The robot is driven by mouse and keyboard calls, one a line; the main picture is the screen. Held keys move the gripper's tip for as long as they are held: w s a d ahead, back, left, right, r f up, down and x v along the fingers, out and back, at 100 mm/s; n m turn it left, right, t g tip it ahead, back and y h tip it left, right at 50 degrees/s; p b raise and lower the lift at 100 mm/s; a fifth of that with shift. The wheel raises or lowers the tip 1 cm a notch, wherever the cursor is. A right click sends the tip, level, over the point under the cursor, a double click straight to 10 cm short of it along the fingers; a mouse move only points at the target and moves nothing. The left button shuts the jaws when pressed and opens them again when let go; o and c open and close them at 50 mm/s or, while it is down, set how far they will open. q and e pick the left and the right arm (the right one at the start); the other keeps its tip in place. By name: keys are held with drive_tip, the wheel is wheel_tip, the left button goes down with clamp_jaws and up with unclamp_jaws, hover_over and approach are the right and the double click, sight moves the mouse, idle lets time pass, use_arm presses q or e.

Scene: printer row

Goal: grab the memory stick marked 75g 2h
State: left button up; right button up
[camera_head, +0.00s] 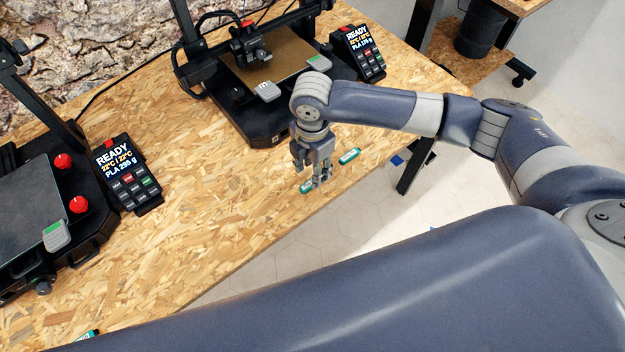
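Several small green memory sticks lie on the chipboard table. One memory stick (306,188) lies near the front edge, right at the fingers of my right gripper (311,177) and partly hidden by them. A second memory stick (349,156) lies just to the right of that gripper. A third memory stick (88,335) lies at the bottom left, partly cut off by my own body. Their markings are too small to read, so I cannot tell which says 75g 2h. My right gripper points down with its fingers apart. I cannot see whether it touches the stick. My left gripper is out of view.
A printer (262,120) stands at the back and another printer (28,215) at the left. Their control panels (126,172) and (358,51) stand beside them. The chipboard table (215,190) is clear between the printers. Its front edge runs close to the sticks.

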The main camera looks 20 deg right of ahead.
sight(310, 184)
drive_tip(key=f, duration=0.4)
drive_tip(key=shift+s+a+f, duration=0.1)
drive_tip(key=shift+a+f, duration=0.05)
drive_tip(key=shift+a, duration=0.1)
drive_tip(key=c, duration=0.9)
drive_tip(key=shift+o, duration=0.2)
